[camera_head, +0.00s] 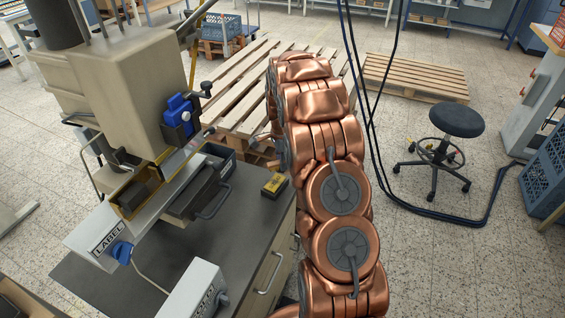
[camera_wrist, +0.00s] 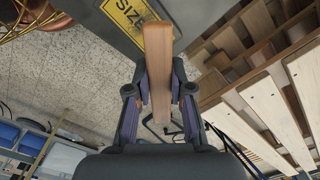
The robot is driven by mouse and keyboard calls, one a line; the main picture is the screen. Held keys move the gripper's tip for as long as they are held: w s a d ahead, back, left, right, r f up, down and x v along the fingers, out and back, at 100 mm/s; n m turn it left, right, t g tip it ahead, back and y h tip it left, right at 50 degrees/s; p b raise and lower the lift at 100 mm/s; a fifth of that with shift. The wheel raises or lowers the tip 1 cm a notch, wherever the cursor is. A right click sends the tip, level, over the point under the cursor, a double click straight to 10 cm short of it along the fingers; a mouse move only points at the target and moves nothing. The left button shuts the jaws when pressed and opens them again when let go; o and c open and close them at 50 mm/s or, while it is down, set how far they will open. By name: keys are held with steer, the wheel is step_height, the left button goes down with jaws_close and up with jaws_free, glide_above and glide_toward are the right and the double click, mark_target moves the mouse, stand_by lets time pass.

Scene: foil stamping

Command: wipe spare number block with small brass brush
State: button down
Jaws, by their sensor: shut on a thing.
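My gripper (camera_wrist: 160,92) is shut on the small brass brush (camera_wrist: 158,60), whose wooden handle stands out from between the fingers in the wrist view. Its bristles cannot be made out. In the head view my arm hides most of the gripper, beyond the bench's right edge.
The stamping press (camera_head: 115,85) stands on the bench (camera_head: 235,215), left of the block. A dark tray with a handle (camera_head: 205,190) lies between them. Wooden pallets (camera_head: 240,95) lie on the floor behind. A stool (camera_head: 445,125) and hanging cables (camera_head: 365,110) are at the right.

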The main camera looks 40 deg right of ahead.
steer(key=shift+r, duration=2.1)
steer(key=shift+a, duration=0.1)
